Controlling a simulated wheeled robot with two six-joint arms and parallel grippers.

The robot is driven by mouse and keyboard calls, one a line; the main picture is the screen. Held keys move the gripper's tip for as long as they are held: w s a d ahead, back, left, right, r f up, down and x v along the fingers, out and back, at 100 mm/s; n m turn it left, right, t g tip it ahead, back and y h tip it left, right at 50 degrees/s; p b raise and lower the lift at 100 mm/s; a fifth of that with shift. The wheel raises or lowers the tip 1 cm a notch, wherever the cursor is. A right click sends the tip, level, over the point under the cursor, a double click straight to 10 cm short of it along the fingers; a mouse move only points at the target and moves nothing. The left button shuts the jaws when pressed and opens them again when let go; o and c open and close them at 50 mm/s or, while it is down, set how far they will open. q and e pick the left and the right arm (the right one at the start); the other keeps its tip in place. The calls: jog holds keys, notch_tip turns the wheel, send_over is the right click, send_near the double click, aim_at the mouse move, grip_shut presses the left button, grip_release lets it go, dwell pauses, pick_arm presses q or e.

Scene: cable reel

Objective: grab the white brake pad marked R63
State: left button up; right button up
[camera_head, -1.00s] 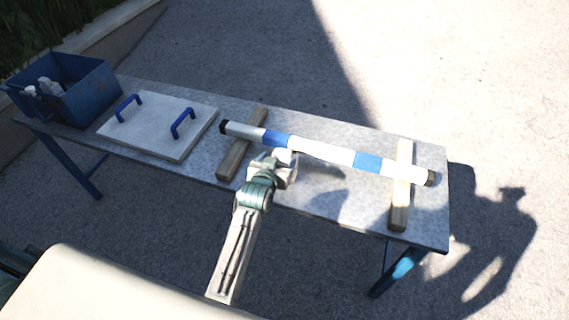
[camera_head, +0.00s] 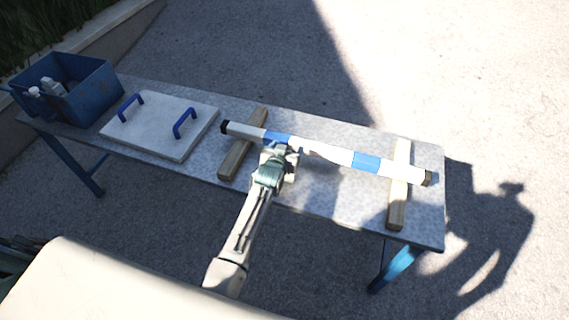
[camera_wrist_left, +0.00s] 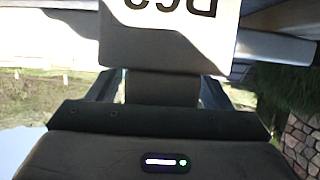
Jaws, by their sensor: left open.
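My left gripper (camera_head: 287,152) is open at the near side of a white-and-blue bar (camera_head: 335,155), overlapping it near its left blue band. In the left wrist view, a white face with dark characters (camera_wrist_left: 172,18) stands close in front of the gripper. The characters are upside down and cut by the top edge; they look like R63, but I cannot read them fully. I cannot make out the brake pad in the head view, as my gripper covers that spot. My right gripper is not in view.
The bar lies across two wooden blocks (camera_head: 243,145) (camera_head: 398,200) on a grey table (camera_head: 330,205). A white panel with two blue handles (camera_head: 160,130) lies left. A blue bin (camera_head: 95,85) with small white things stands at the far left.

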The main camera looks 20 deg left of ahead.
pick_arm(q)
grip_shut()
jog(key=shift+r, duration=0.1)
dwell(0.3)
